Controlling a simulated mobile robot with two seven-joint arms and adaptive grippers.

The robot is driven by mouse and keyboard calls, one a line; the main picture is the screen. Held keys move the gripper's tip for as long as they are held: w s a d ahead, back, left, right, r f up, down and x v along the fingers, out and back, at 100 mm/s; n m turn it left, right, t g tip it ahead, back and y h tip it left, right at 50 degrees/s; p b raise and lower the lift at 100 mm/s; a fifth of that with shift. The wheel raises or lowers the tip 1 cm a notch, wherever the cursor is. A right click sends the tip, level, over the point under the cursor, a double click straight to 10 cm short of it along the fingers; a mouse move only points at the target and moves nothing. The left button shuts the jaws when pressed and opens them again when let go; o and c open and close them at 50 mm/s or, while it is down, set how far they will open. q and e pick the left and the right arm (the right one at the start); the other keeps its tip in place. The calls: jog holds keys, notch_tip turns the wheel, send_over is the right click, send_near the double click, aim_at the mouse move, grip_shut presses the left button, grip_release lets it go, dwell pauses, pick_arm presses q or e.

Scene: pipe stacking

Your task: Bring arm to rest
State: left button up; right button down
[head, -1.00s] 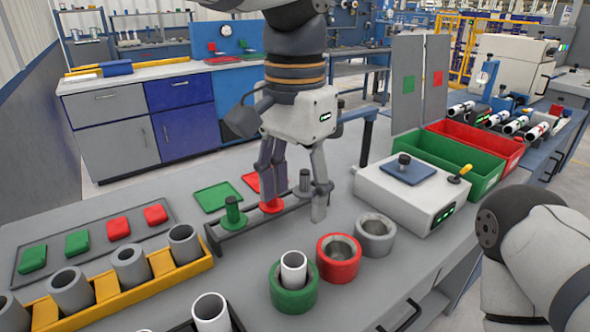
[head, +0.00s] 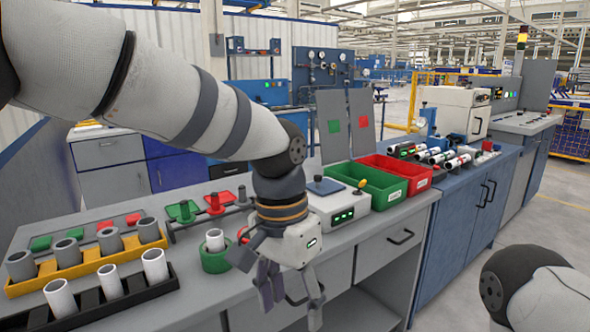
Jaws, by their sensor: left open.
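My left gripper (head: 293,300) hangs fingers down in front of the workbench's front edge, open, with nothing between its fingers. Its arm comes in from the upper left across the picture. Behind it on the bench (head: 352,230), a green ring (head: 215,262) holds a white pipe (head: 214,240) upright. A red ring shows only in part beside the gripper body. A dark rack with a green peg base (head: 184,211) and a red peg base (head: 215,205) stands farther back. My right gripper is out of view; only part of the right arm shows at the lower right.
A yellow holder (head: 87,263) with grey pipes and a black holder (head: 172,283) with white pipes stand at the left. A white control box (head: 340,205), a green bin (head: 384,189) and a red bin (head: 423,176) stand at the right. The floor at the lower right is clear.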

pick_arm(q)
jog(key=s+a+f+n+g+h, duration=0.15)
jog(key=a+f, duration=0.25)
jog(key=f, duration=1)
jog(key=s+a+f+n, duration=0.3)
jog(key=s+a+f, duration=0.2)
jog(key=s+f, duration=0.5)
jog(key=s+a+f+n+y, duration=0.1)
jog(key=s+a+f+n, duration=0.1)
jog(key=s+a, duration=0.5)
jog(key=s+a+f+n+y, duration=0.1)
jog(key=s+a+f, duration=0.4)
jog(key=s, duration=0.7)
jog(key=shift+s+a+n, duration=0.2)
jog(key=shift+a+n, duration=0.25)
jog(key=shift+a, duration=0.6)
